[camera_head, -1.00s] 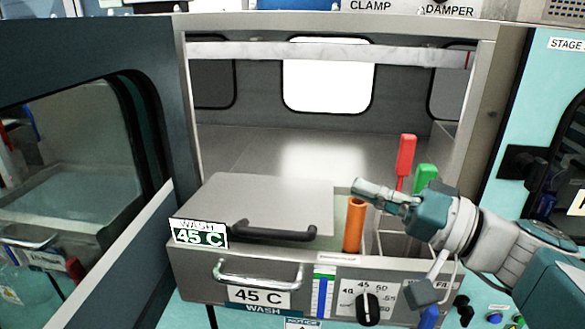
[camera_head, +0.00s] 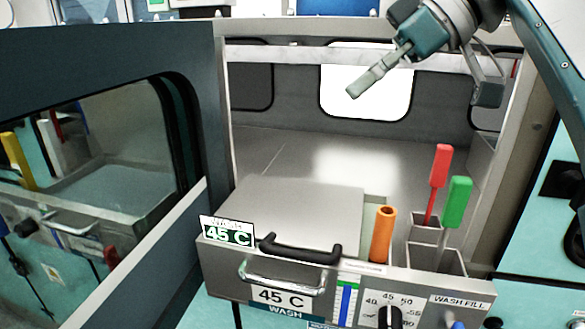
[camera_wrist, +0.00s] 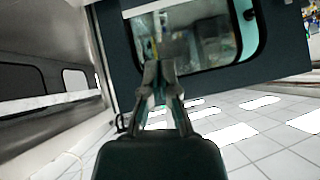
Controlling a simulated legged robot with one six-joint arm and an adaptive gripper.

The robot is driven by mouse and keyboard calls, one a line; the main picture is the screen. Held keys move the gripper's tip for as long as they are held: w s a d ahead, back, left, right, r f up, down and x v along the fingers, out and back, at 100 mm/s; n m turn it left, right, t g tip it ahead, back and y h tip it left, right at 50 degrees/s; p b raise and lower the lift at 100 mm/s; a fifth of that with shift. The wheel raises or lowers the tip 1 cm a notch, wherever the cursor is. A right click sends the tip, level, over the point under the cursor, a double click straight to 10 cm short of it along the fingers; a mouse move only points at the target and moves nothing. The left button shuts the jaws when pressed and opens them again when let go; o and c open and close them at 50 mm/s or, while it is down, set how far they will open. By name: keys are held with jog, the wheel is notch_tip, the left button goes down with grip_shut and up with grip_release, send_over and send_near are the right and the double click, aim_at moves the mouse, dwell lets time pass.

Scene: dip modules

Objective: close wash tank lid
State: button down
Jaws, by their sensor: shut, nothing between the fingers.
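The wash tank lid (camera_head: 300,208) is a flat grey metal panel with a black handle (camera_head: 300,250) at its front. It lies flat over the left part of the wash tank, with a "WASH 45 C" label (camera_head: 227,232) at its front left corner. My gripper (camera_head: 352,92) is shut and empty, raised in front of the bright back window, well above the lid and not touching it. In the wrist view my gripper (camera_wrist: 158,70) points toward the dark-framed window door, and the lid is not seen there.
An orange handle (camera_head: 383,234) stands right of the lid. Red (camera_head: 440,165) and green (camera_head: 458,202) handles stand in metal slots farther right. A dark-framed door (camera_head: 110,60) stands open at left. The chamber floor (camera_head: 300,155) behind the lid is clear.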

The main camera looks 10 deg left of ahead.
send_over(276, 251)
jog(key=w+d, duration=0.1)
jog(key=w, duration=0.2)
notch_tip(276, 251, down, 11)
jog(key=shift+w, duration=0.2)
jog(key=shift+d, duration=0.15)
jog(key=s+f+t, duration=0.1)
jog(key=f, duration=0.1)
jog(key=s+f+n+t, duration=0.1)
jog(key=f, duration=0.2)
jog(key=s+f+t, duration=0.1)
jog(key=f, duration=0.1)
jog(key=shift+s+f+n, duration=0.2)
jog(key=shift+n, duration=0.2)
jog(key=shift+s+f, duration=0.15)
jog(key=shift+f, duration=0.55)
